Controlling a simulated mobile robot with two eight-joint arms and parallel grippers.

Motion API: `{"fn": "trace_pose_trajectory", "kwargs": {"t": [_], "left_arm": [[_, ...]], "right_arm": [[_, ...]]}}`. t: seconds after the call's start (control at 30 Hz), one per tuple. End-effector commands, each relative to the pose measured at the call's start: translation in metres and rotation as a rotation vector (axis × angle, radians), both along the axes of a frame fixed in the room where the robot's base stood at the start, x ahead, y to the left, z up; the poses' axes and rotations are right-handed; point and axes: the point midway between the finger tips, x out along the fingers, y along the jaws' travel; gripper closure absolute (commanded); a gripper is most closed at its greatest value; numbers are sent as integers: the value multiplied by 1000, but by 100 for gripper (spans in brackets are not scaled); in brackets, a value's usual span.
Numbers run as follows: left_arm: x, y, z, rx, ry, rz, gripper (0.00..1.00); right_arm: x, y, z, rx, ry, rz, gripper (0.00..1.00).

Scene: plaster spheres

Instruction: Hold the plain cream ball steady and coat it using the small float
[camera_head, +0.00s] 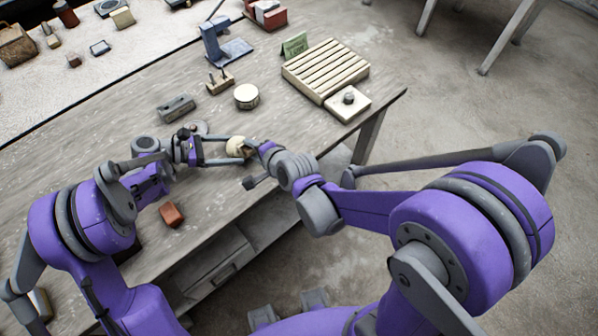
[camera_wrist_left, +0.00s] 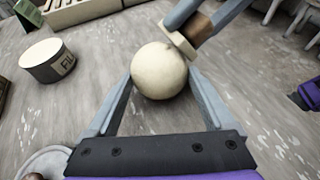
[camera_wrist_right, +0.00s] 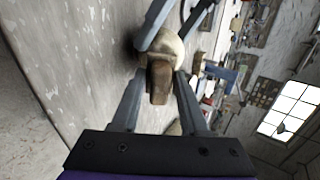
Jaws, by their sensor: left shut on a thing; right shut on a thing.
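The plain cream ball (camera_head: 236,146) is held above the workbench near its front edge. In the left wrist view the cream ball (camera_wrist_left: 159,71) sits between the fingers of my left gripper (camera_wrist_left: 160,85), which is shut on it. My right gripper (camera_head: 258,148) is shut on the small float, whose brown handle (camera_wrist_right: 159,82) shows between the fingers in the right wrist view. In the left wrist view the pale plate of the float (camera_wrist_left: 180,42) is against or very close to the ball's upper right side. Contact cannot be told for sure.
A round labelled tub (camera_head: 246,96) stands behind the grippers. A reddish-brown block (camera_head: 172,214) lies near the front. Bare bench shows at left.

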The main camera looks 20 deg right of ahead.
Motion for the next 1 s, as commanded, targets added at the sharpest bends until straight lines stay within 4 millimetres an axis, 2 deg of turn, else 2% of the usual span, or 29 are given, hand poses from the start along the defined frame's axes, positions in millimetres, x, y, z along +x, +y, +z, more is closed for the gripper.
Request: {"fn": "trace_pose_trajectory", "kwargs": {"t": [0.67, 1.0], "left_arm": [[0, 0, 0, -1, 0, 0, 62], [-1, 0, 0, -1, 1, -2, 62]], "right_arm": [[-10, 32, 1, 2, 0, 2, 100], [-6, 17, 1, 1, 0, -1, 100]]}}
